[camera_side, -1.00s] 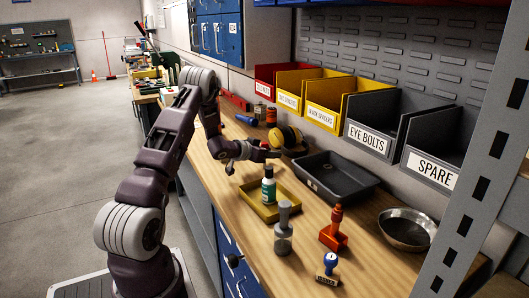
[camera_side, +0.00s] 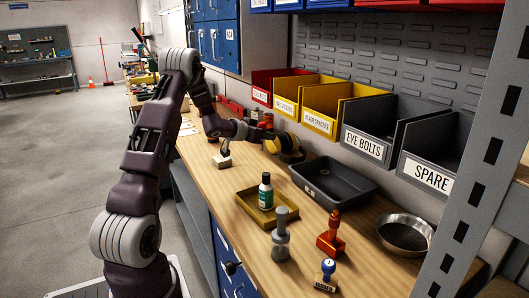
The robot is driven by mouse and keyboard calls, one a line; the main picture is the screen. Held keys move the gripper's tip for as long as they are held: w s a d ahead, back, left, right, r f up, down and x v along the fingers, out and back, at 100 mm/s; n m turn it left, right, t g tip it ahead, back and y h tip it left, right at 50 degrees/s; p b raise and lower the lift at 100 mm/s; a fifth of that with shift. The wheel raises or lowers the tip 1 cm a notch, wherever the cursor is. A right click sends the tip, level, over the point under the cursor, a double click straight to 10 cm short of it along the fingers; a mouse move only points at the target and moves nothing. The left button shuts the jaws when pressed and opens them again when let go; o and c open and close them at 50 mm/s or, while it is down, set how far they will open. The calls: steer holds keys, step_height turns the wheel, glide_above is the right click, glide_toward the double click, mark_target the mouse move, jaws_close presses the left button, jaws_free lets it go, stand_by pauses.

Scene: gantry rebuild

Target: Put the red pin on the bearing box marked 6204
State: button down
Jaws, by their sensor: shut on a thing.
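My gripper (camera_side: 224,149) is at the far left part of the workbench, its fingers pointing down. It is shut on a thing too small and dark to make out. A pale box (camera_side: 222,162) shows directly below the fingertips, at the bench top; I cannot read any marking on it, and cannot tell whether the held thing touches it. I cannot pick out the red pin or the number 6204 anywhere in this view.
A yellow tray (camera_side: 247,211) holds a green bottle (camera_side: 265,192). A black tray (camera_side: 350,194), a metal bowl (camera_side: 405,233), a grey tool (camera_side: 280,238), a red-orange tool (camera_side: 330,238) and a blue-handled stamp (camera_side: 327,277) stand nearer. Labelled bins (camera_side: 367,143) line the back.

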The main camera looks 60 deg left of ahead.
steer(key=s+a+r+n+g+y, duration=0.25)
steer(key=s+a+n+y, duration=0.2)
steer(key=a, duration=0.45)
steer(key=n+g+y, duration=0.2)
steer(key=n+y, duration=0.1)
glide_above(222, 161)
steer(key=w+a, duration=0.2)
steer(key=a, duration=0.3)
steer(key=shift+m+h, duration=0.25)
step_height(222, 161, down, 9)
steer(key=shift+w+d+r, duration=0.1)
steer(key=shift+w+r, duration=0.05)
steer(key=shift+r, duration=0.05)
steer(key=shift+f, duration=0.1)
steer(key=c, duration=1.5)
jaws_free()
